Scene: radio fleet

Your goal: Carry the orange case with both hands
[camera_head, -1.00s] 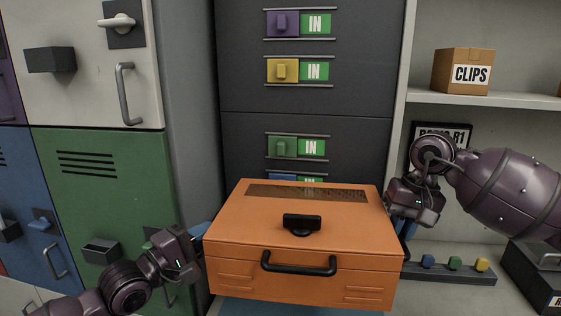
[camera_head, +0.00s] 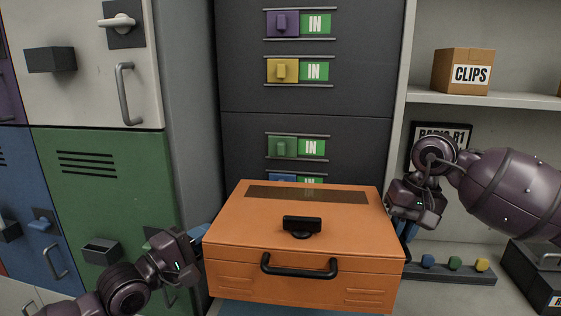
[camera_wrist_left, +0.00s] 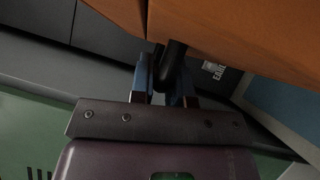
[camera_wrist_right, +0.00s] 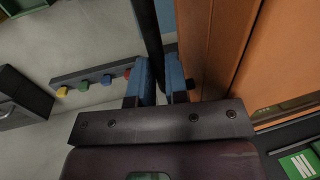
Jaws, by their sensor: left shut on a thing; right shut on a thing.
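The orange case (camera_head: 260,228) is in the middle of the head view, with a black front handle (camera_head: 298,270), a black latch on its lid and a dark strip near the lid's back edge. My left gripper (camera_head: 203,238) is at the case's left side. In the left wrist view its blue fingers (camera_wrist_left: 160,80) are shut on a black side handle (camera_wrist_left: 172,62) of the case (camera_wrist_left: 240,30). My right gripper (camera_head: 406,232) is at the right side. In the right wrist view its blue fingers (camera_wrist_right: 160,82) are shut on a black bar (camera_wrist_right: 147,35) beside the case (camera_wrist_right: 203,45).
A dark cabinet (camera_head: 240,100) with colored sliders marked IN stands behind the case. A green locker (camera_head: 100,200) is at left. At right are a shelf with a CLIPS box (camera_head: 462,71), a rack (camera_head: 470,275) with colored knobs and a dark box (camera_head: 535,275).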

